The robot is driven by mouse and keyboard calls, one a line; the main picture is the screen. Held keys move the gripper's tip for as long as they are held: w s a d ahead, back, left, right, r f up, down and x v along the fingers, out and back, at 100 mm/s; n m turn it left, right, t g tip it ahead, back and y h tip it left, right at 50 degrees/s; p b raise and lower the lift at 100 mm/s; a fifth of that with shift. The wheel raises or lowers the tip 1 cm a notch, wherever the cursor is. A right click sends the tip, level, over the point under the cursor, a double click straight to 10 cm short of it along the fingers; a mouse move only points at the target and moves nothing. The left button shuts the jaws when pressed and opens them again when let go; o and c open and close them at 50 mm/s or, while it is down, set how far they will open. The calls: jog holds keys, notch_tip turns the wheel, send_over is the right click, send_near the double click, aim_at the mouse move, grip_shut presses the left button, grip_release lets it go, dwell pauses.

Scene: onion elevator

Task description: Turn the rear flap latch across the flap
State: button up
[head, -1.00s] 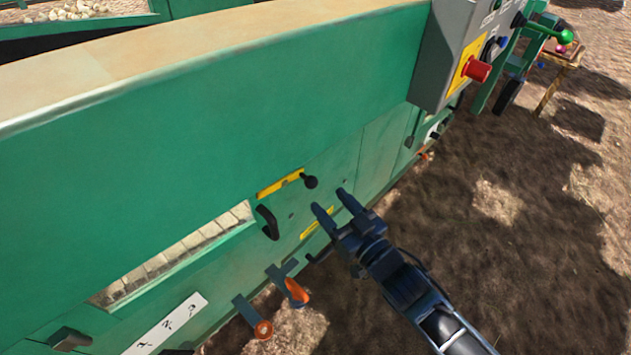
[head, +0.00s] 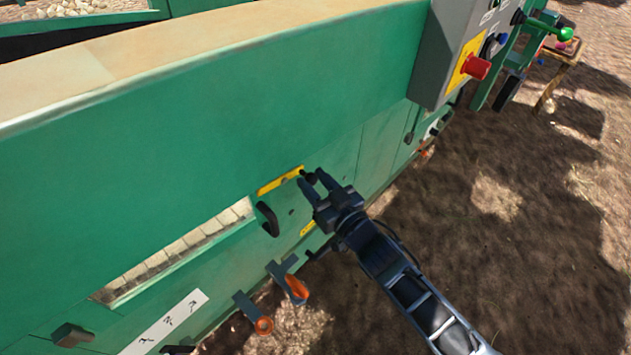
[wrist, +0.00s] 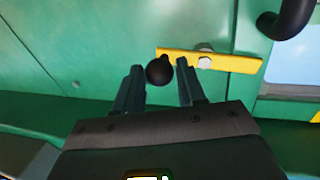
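A yellow latch bar (head: 278,182) with a black ball knob lies along the green side panel, just right of the open slot. In the wrist view the bar (wrist: 228,62) runs nearly level from a pale bolt head (wrist: 205,62), and the black knob (wrist: 159,71) is at its left end. My gripper (head: 311,178) is at the knob. In the wrist view its two fingers (wrist: 159,66) are apart, with the knob between them. I see a gap at the left finger; whether the right one touches is unclear. In the head view the fingers mostly cover the knob.
A black handle (head: 268,219) is left of the gripper, beside the slot (head: 180,250). A second yellow bar (head: 307,229) is lower down, partly hidden. Orange-ended levers (head: 292,285) stick out below. A control box with a red button (head: 477,67) is upper right. Bare ground lies right.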

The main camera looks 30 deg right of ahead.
jog(key=c, duration=0.6)
jog(key=shift+r+n+t+b, duration=0.2)
jog(key=shift+r+n, duration=0.15)
jog(key=shift+n, duration=0.4)
jog(key=shift+r+n+t+b, duration=0.15)
jog(key=shift+r+n, duration=0.15)
jog(key=shift+n, duration=0.45)
jog(key=shift+c, duration=0.2)
jog(key=o, duration=1)
jog(key=shift+o, duration=0.2)
jog(key=s+d, duration=0.1)
jog(key=s, duration=0.6)
jog(key=shift+s+f, duration=0.2)
jog(key=shift+s, duration=0.2)
